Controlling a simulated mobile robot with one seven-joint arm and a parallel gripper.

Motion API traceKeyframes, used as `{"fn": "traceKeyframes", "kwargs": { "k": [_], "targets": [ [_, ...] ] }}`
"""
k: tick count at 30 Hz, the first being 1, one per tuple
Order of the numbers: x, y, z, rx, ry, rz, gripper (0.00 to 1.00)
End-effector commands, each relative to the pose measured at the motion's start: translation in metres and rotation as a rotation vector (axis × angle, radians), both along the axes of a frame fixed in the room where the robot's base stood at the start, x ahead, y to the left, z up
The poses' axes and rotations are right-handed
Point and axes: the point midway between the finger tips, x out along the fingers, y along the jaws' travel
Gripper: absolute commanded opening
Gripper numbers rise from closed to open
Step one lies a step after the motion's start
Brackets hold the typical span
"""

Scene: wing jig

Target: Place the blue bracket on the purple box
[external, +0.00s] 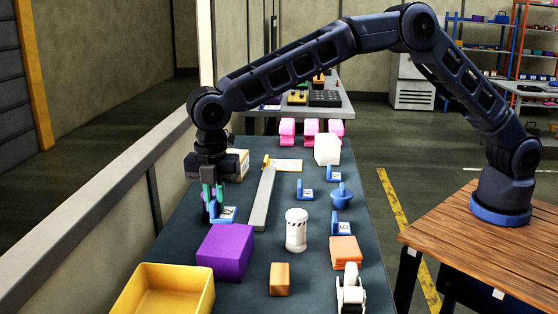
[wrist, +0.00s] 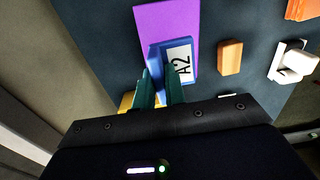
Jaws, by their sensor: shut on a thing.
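My gripper (external: 211,192) points down at the left side of the dark table, with its green fingers shut on a blue bracket (external: 224,215). The bracket is L-shaped and has a white label, which reads A2 in the wrist view (wrist: 181,62). The purple box (external: 226,252) stands on the table, nearer the external camera than the bracket. In the wrist view the bracket covers part of the purple box (wrist: 165,22). The external view shows a bracket position behind the box; I cannot tell the exact height between them. The fingers (wrist: 158,88) grip the bracket's upright part.
A yellow bin (external: 165,290) stands in front of the purple box. A grey bar (external: 264,200) and a white canister (external: 296,230) are to the right. Other blue brackets (external: 305,192), an orange block (external: 345,252) and a tan block (external: 280,279) stand around. A cardboard box (external: 238,163) is behind my gripper.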

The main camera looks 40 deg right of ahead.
Motion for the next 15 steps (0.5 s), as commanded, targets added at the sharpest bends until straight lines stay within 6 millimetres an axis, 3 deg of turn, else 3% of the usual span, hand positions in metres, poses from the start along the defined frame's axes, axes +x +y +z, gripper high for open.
{"fn": "traceKeyframes", "kwargs": {
  "k": [12, 15],
  "targets": [
    [0.0, 0.0, -0.052, -0.001, 0.0, 0.0, 0.0],
    [0.001, 0.0, -0.057, -0.001, -0.001, 0.0, 0.0]
  ]
}}
